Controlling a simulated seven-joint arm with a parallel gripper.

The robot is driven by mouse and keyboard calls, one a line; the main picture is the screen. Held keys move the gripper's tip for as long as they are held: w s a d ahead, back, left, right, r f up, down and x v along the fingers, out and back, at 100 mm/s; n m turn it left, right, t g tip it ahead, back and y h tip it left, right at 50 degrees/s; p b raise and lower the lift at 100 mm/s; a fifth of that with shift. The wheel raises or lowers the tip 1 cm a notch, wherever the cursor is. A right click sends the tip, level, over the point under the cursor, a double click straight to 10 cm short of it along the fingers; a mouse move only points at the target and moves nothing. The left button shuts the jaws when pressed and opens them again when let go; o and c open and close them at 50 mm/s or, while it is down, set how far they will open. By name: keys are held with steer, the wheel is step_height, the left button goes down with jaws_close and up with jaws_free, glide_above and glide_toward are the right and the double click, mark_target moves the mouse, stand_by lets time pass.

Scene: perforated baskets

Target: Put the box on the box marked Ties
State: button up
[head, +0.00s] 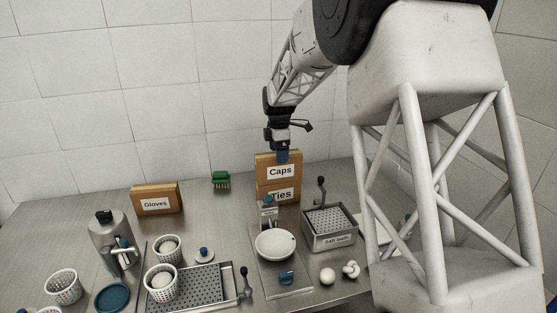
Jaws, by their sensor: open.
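The box marked Ties (268,194) stands on the table towards the back. The box marked Caps (265,170) sits upright on top of it, and the two look roughly lined up. A third wooden box marked Gloves (166,190) stands apart on the table to the left. My gripper (282,156) points down at the top edge of the Caps box, overlapping it in this view. It is open. The fingertips are small here, and I cannot tell whether they touch the box.
A salt bath tray (345,239) with an upright handle stands right of the boxes. A white bowl (276,244) stands in front. A green brush (221,180) lies behind, left. Perforated baskets (63,287) and a metal canister (106,238) crowd the left front.

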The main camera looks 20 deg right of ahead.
step_height(320, 180, up, 8)
steer(key=shift+f, duration=0.15)
stand_by(0.6)
steer(key=shift+s, duration=0.1)
steer(key=shift+s+r, duration=0.2)
steer(key=shift+s, duration=0.05)
steer(key=s+a+r+m, duration=0.1)
steer(key=s+r+m, duration=0.15)
steer(key=s, duration=0.55)
steer(key=s+a+r+m+t, duration=0.1)
steer(key=s+m, duration=0.2)
steer(key=s, duration=0.5)
steer(key=s+a+r+m, duration=0.2)
steer(key=s+m, duration=0.1)
steer(key=s, duration=0.5)
steer(key=s+f+m, duration=0.2)
steer(key=s+m, duration=0.1)
steer(key=s, duration=0.6)
steer(key=s+a+f+m+t, duration=0.1)
steer(key=s+f+m, duration=0.2)
steer(key=s, duration=0.6)
steer(key=s+f+m, duration=0.2)
steer(key=s+m, duration=0.1)
steer(key=s, duration=0.5)
steer(key=shift+s+a+f+m+t, duration=0.2)
steer(key=shift+s+a+m+t, duration=0.1)
steer(key=shift+s+m, duration=0.1)
